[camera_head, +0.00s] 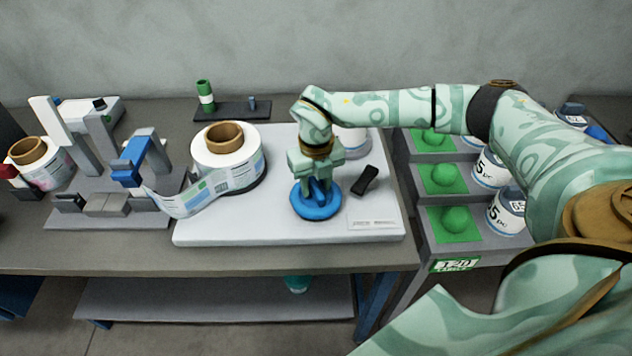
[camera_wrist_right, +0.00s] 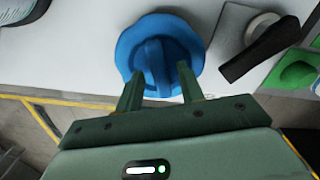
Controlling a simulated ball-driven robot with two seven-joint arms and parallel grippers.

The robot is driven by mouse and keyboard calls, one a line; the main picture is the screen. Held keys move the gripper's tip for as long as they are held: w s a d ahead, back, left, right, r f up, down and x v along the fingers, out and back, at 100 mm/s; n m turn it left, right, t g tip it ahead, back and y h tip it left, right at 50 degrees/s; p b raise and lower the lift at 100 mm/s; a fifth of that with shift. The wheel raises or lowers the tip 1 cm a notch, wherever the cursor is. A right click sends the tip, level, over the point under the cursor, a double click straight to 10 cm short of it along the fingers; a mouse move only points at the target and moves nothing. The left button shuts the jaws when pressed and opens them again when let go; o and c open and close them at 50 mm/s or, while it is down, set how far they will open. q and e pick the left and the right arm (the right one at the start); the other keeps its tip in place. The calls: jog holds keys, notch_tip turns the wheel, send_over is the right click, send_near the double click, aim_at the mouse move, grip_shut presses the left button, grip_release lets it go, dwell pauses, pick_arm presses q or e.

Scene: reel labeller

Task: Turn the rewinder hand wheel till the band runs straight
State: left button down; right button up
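The blue hand wheel (camera_head: 316,203) lies on the white rewinder base (camera_head: 290,225), with a raised grip bar across its top. My right gripper (camera_head: 318,180) points down over it. In the right wrist view the two fingers (camera_wrist_right: 161,72) stand apart on either side of the wheel's bar (camera_wrist_right: 154,60), with gaps showing between fingers and bar. The band (camera_head: 190,200) of printed labels hangs slack and curved between the rewinder reel (camera_head: 228,160) and the labeller (camera_head: 110,180) at left. My left gripper is not in view.
A black lever (camera_head: 364,181) sits just right of the wheel, close to my gripper. A stepped rack (camera_head: 425,215) with green pads and white tubs stands further right. A supply roll (camera_head: 40,165) is at far left; a green-and-white bottle (camera_head: 205,95) stands behind.

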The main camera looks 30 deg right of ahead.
aim_at(316, 186)
notch_tip(316, 186, up, 16)
jog(key=p, duration=0.2)
jog(key=shift+p, duration=0.3)
jog(key=shift+o, duration=0.3)
